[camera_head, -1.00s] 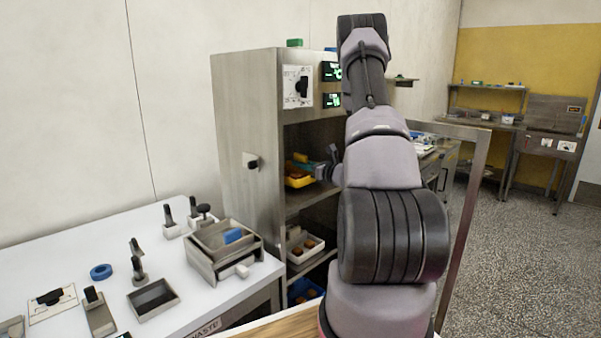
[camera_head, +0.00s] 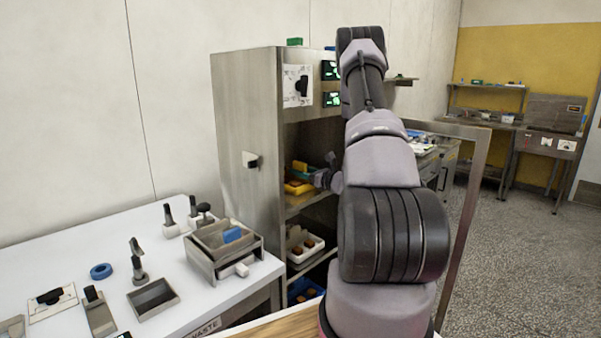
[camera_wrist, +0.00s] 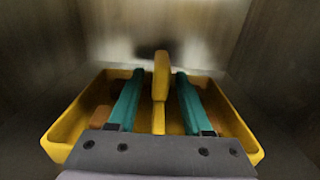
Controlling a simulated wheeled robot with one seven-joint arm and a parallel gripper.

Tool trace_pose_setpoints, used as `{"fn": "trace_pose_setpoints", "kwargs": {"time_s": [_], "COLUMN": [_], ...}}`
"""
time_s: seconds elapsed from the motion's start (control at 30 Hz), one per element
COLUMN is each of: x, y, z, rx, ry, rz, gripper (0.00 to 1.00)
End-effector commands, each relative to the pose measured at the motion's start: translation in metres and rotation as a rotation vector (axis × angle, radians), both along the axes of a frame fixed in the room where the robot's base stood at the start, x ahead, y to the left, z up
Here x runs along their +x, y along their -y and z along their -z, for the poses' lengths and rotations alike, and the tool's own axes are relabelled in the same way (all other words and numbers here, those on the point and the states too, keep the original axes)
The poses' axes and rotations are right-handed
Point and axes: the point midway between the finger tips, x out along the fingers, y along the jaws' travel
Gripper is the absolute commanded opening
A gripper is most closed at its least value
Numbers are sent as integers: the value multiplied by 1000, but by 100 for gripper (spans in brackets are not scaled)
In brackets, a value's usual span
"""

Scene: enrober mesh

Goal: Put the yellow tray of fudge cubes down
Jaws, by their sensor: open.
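The yellow tray (camera_wrist: 243,130) rests on a shelf inside the metal cabinet, with its upright yellow handle (camera_wrist: 161,75) in the middle. Brown cubes (camera_wrist: 101,115) show in it in part, mostly hidden behind my gripper. My gripper (camera_wrist: 154,80) is open, with one teal finger on each side of the handle and a gap to each. In the head view the tray (camera_head: 296,188) stands on the upper shelf, and my gripper's wrist is at its right side.
The cabinet's side walls (camera_wrist: 38,60) stand close on both sides of the tray. A white tray (camera_head: 308,250) and a blue tray (camera_head: 304,288) are on the lower shelves. An open door (camera_head: 470,200) stands right of my arm. A white worktop (camera_head: 210,300) is at left.

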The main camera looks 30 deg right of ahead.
Motion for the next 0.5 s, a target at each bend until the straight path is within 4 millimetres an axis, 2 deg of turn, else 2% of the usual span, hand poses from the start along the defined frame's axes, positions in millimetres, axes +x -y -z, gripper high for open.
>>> {"fn": "trace_pose_setpoints", "kwargs": {"time_s": [0.17,0.5], "x": [-19,-87], "y": [8,33], "z": [-1,-1], "rx": [1,2], "ry": [-1,-1], "rz": [4,5], "gripper": [50,50]}}
